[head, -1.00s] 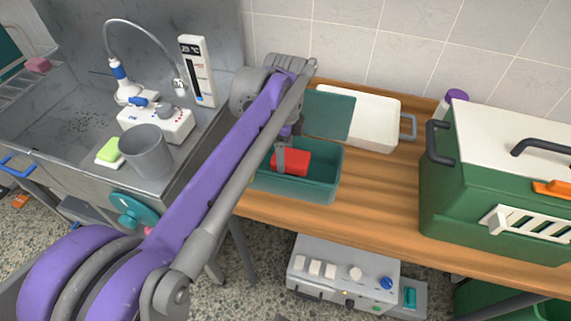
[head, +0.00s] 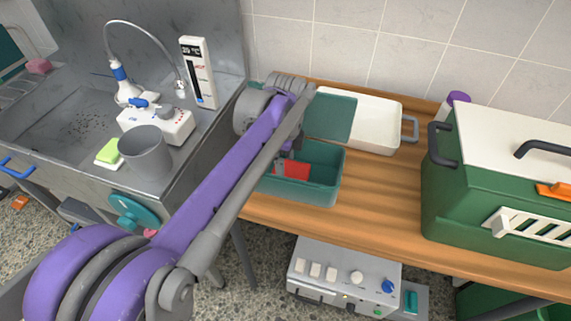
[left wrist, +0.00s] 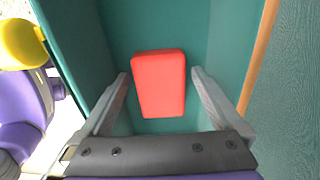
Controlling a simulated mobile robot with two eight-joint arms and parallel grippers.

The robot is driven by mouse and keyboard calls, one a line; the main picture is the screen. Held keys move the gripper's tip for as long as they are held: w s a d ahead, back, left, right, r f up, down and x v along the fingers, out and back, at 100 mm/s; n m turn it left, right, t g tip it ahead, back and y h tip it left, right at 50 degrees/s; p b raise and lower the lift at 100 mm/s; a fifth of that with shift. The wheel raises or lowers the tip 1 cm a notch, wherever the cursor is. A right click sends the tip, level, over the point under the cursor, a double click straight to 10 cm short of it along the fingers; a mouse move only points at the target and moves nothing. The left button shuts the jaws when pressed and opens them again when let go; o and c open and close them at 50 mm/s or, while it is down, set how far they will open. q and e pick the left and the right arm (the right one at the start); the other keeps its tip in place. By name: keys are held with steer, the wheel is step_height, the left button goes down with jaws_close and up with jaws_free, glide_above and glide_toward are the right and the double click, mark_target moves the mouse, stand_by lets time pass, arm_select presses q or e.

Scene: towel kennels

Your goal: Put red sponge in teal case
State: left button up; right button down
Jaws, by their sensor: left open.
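The red sponge (head: 296,170) lies inside the teal case (head: 318,195) on the wooden bench. In the left wrist view the sponge (left wrist: 159,84) rests on the floor of the case (left wrist: 205,35), between and beyond the finger tips. My left gripper (left wrist: 159,82) is open, with a finger on each side and clear gaps to the sponge. In the head view my left gripper (head: 281,158) is over the case, and my arm hides part of the case's left side. My right gripper is not in view.
The case's teal lid (head: 330,116) stands open at the back, against a white tray (head: 376,123). A green cooler box (head: 495,190) stands at the right. A sink with a grey cup (head: 146,155) is at the left. Bare bench lies between case and cooler.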

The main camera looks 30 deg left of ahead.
mark_target(286, 167)
arm_select(q)
steer(key=shift+r, duration=0.15)
step_height(286, 167, up, 12)
steer(key=p, duration=0.2)
stand_by(1.0)
